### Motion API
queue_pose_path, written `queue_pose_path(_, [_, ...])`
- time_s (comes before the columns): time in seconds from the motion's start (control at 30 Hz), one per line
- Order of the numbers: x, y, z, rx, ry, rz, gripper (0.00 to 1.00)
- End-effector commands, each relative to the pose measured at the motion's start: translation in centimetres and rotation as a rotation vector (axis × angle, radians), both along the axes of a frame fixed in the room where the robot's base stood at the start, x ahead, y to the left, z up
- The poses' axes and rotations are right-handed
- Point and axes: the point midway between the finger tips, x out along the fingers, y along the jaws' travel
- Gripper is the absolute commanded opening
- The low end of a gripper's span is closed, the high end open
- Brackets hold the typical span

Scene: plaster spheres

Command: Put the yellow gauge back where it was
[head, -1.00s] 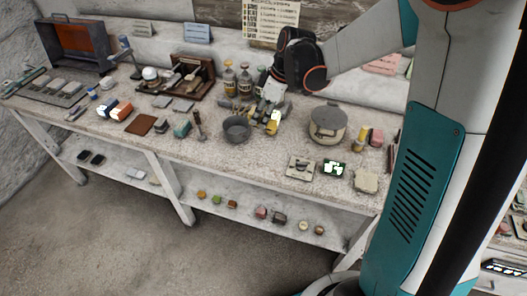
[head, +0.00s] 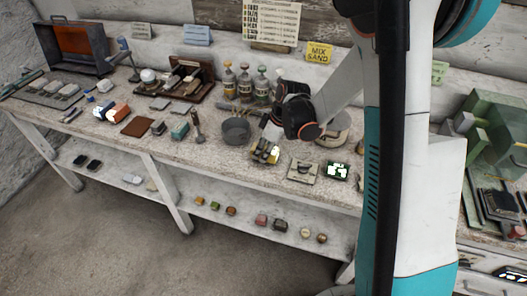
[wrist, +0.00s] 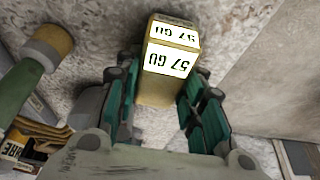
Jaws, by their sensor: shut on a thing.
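The yellow gauge is a dull yellow block with white "57 GU" labels, in the wrist view (wrist: 152,92). My gripper (wrist: 163,104) is shut on it, one teal-padded finger on each side. In the head view my gripper (head: 268,138) points down near the bench's front edge, right of the grey bowl. Yellow and dark shapes show below it there, too small to tell apart. I cannot tell whether the gauge touches the bench top.
The grey bowl (head: 236,131) stands left of my gripper. A pale square plate (head: 304,171) and a green piece (head: 337,171) lie to its right. Several bottles (head: 245,83) stand behind. A green-handled tool with a tan end (wrist: 48,47) lies nearby in the wrist view.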

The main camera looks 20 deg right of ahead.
Motion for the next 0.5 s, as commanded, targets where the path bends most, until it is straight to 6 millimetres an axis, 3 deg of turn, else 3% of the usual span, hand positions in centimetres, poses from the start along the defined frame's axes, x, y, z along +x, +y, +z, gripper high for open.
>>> queue_pose_path(0.33, [0.0,0.01,-0.36,0.0,0.0,0.0,0.02])
queue_pose_path(0.37, [0.0,0.0,-0.32,0.0,0.0,0.0,0.41])
queue_pose_path(0.43, [0.0,0.0,-0.25,0.0,0.0,0.0,0.56])
queue_pose_path(0.5, [0.0,0.0,-0.24,0.0,0.0,0.0,0.56])
